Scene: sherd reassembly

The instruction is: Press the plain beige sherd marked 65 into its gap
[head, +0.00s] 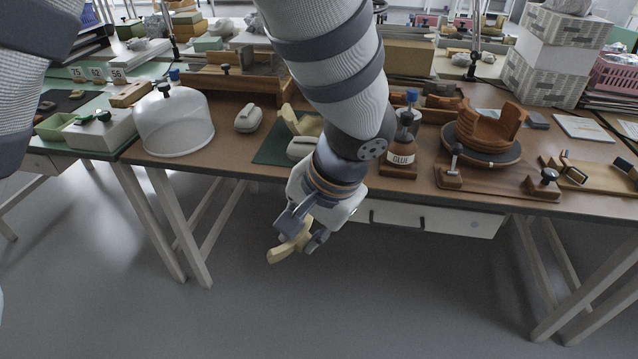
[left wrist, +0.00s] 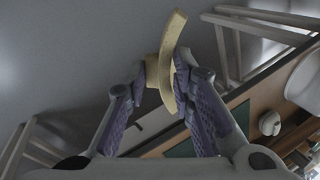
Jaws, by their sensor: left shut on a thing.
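A curved plain beige sherd (head: 290,245) is clamped in my left gripper (head: 304,232), held in the air in front of the table's front edge. In the left wrist view the sherd (left wrist: 174,50) stands edge-on between the purple finger pads of the gripper (left wrist: 163,75). I cannot read a number on it. An orange-brown part-built vessel (head: 490,132) with a stepped, open rim sits on a dark round turntable (head: 482,154) at the right of the table. Another beige piece (head: 308,124) lies on the green mat (head: 272,150), partly hidden by my arm. My right gripper is out of view.
A glue bottle (head: 402,150) stands in a wooden holder left of the turntable. A wooden clamp stand (head: 455,180) is in front of the vessel. Free floor lies below the gripper.

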